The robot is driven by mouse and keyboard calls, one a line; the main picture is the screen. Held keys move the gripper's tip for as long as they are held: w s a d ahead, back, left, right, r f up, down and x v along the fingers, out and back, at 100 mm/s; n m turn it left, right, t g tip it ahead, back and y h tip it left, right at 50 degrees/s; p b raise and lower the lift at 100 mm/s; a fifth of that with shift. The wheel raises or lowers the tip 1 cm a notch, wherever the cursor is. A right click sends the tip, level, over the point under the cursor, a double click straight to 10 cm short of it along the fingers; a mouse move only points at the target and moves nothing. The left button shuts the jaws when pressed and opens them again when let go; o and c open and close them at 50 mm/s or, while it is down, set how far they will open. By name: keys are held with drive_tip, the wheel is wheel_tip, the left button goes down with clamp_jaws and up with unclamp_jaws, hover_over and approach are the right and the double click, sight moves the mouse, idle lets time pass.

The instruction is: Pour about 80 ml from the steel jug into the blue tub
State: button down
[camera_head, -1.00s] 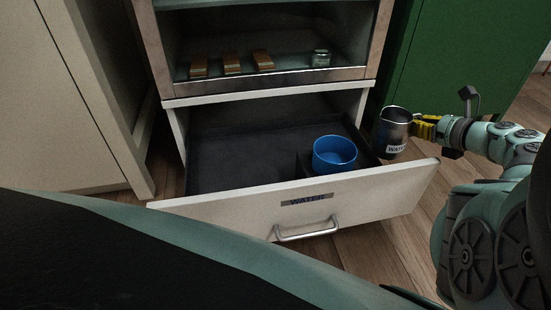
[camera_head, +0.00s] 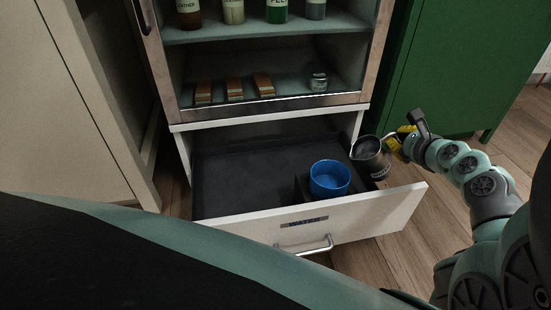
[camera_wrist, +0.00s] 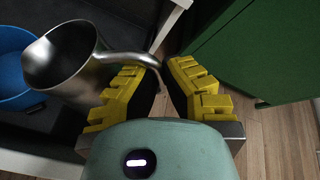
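The steel jug (camera_head: 374,162), with a label partly readable on its side, is held in the air by the drawer's right side. It leans with its mouth toward the left, beside and slightly above the blue tub (camera_head: 330,188). My gripper (camera_head: 397,141) is shut on the jug's handle. In the wrist view the handle passes between the yellow fingers (camera_wrist: 160,78), the jug (camera_wrist: 88,78) is at the left, and the tub (camera_wrist: 14,102) is partly cut off beyond it. No stream of liquid shows. The levels inside cannot be made out.
The tub stands inside the open dark-lined drawer (camera_head: 235,180), whose pale front (camera_head: 370,218) faces me. A shelf above holds wooden blocks (camera_head: 234,89), a small jar (camera_head: 319,83) and bottles. A green cabinet (camera_head: 450,70) stands behind at right.

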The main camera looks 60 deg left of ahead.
sight(392, 134)
drive_tip(key=s+r+p, duration=0.1)
drive_tip(key=p, duration=0.1)
drive_tip(key=s+r+n+t+p, duration=0.1)
drive_tip(key=p, duration=0.1)
drive_tip(key=shift+s+a, duration=0.1)
drive_tip(key=shift+a, duration=0.3)
drive_tip(key=n+p, duration=0.1)
drive_tip(key=p, duration=0.1)
drive_tip(key=s+r+t+p, duration=0.1)
drive_tip(key=p, duration=0.1)
drive_tip(key=shift+a+r+n+p, duration=0.25)
drive_tip(key=shift+n+p, duration=0.1)
drive_tip(key=shift+n, duration=0.05)
drive_tip(key=shift+s+r+t+p, duration=0.2)
drive_tip(key=shift+s+t+p, duration=0.1)
drive_tip(key=shift+p, duration=0.3)
drive_tip(key=shift+s+a+r+n+p, duration=0.15)
drive_tip(key=shift+s+r+n+p, duration=0.25)
drive_tip(key=shift+p, duration=0.5)
drive_tip(key=shift+s+a+r+n+t+p, duration=0.1)
drive_tip(key=shift+s+r+n+t+p, duration=0.45)
drive_tip(key=shift+p, duration=0.75)
drive_tip(key=shift+w, duration=0.15)
